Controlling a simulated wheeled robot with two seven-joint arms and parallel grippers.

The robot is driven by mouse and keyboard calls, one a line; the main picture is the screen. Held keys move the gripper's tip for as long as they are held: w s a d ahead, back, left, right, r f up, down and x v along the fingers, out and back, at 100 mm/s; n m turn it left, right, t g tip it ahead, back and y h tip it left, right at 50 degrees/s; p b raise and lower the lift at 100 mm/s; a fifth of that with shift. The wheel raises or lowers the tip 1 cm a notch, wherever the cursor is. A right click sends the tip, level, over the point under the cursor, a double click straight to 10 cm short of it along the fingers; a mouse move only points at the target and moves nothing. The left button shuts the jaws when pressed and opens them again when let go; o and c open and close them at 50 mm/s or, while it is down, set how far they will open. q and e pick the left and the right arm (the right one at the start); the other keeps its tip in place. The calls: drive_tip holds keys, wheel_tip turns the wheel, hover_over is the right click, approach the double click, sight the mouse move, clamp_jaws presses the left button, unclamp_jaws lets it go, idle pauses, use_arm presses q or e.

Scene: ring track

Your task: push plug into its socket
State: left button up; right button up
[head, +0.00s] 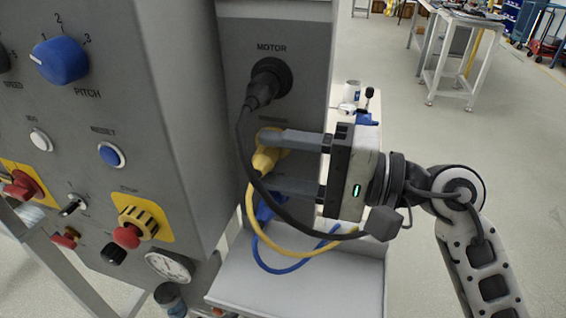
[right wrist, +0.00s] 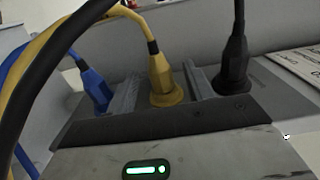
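A yellow plug (head: 264,158) with a yellow cable is at the grey panel, below the MOTOR label; it also shows in the right wrist view (right wrist: 160,76). My right gripper (head: 268,163) reaches in from the right, its two fingers apart on either side of the yellow plug. In the right wrist view, narrow gaps show between plug and fingers, so it looks open. A black plug (head: 262,88) sits in the MOTOR socket (head: 277,72). A blue plug (head: 268,206) is lower on the panel, partly hidden by cables. How deep the yellow plug sits is unclear. My left gripper is out of view.
The black cable (head: 243,140) loops down across the yellow and blue cables, close to my right gripper. A grey shelf (head: 300,285) lies below. The control cabinet (head: 185,130) with knobs and buttons stands to the left.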

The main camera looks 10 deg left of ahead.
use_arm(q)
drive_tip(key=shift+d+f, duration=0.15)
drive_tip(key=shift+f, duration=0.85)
use_arm(e)
drive_tip(key=shift+f, duration=0.2)
use_arm(q)
drive_tip(key=b, duration=0.2)
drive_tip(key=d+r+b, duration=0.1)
drive_tip(key=b, duration=0.2)
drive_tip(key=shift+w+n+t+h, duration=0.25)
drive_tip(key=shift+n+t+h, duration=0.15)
use_arm(e)
drive_tip(key=d, duration=1.6)
drive_tip(key=shift+s+r, duration=0.2)
drive_tip(key=shift+s, duration=0.1)
